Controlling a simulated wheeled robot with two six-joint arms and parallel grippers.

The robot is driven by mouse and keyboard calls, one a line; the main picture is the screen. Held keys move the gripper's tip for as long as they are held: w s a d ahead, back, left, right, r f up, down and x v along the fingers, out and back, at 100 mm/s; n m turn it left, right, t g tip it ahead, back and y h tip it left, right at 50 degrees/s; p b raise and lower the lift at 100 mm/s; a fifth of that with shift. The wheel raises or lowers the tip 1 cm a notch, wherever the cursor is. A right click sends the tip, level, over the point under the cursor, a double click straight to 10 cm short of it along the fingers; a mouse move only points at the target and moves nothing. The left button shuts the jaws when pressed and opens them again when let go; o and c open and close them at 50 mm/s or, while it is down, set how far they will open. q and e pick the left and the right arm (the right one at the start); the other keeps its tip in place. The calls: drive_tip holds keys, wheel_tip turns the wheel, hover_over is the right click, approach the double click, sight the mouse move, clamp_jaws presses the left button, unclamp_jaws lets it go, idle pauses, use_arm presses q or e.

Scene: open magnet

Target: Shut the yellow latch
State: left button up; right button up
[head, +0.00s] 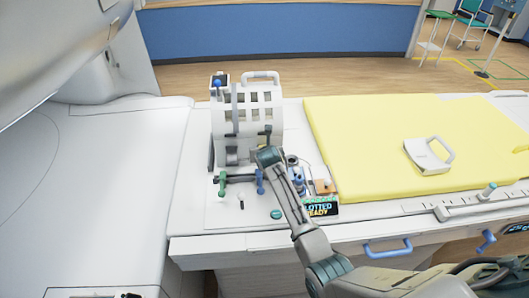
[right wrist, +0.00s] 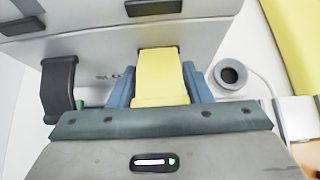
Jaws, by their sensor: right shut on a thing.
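The yellow latch (right wrist: 158,78) is a flat tab standing out from the pale housing in the right wrist view. My right gripper (right wrist: 158,72) has its blue-grey fingers on both sides of it and is shut on it. The latch's base is hidden by the gripper body. In the head view my right gripper (head: 268,150) is at the lower front of the white slotted coil housing (head: 262,103); the latch cannot be made out there. My left gripper is not in view.
A black latch (right wrist: 60,88) sits left of the yellow one. A round grey socket (right wrist: 230,75) is to its right. Green (head: 222,184) and blue handles stand on the board in front, with a small display (head: 320,208). A yellow mattress (head: 375,135) lies to the right.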

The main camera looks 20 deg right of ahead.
drive_tip(key=o, duration=1.4)
drive_tip(key=shift+b+v, duration=1.55)
drive_tip(key=shift+v, duration=3.9)
drive_tip(key=shift+c, duration=0.4)
